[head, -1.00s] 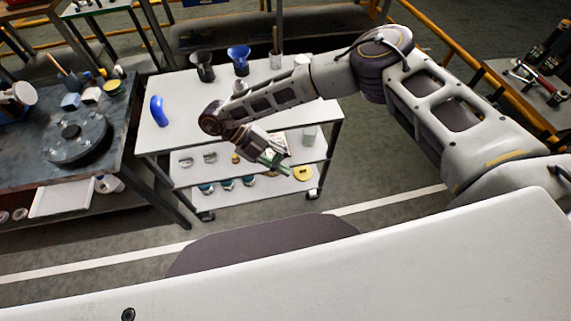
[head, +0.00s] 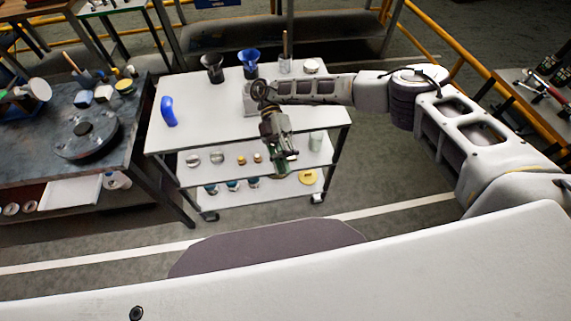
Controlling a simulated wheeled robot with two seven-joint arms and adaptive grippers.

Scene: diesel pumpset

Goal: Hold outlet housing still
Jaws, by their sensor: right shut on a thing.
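My right arm reaches in from the right over the white cart (head: 205,120). My right gripper (head: 282,165) points down in front of the cart's front edge, at the height of its lower shelves. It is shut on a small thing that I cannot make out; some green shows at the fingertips. I cannot tell which thing is the outlet housing. A grey block-like part (head: 249,103) stands on the cart top, partly hidden behind my right wrist. My left gripper is not in view.
The cart top holds a blue curved part (head: 168,111), a dark funnel (head: 213,68), a blue funnel (head: 248,62) and a cup with a handle (head: 285,64). A dark workbench (head: 60,165) with a round flanged part (head: 88,138) stands left. Floor in front is clear.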

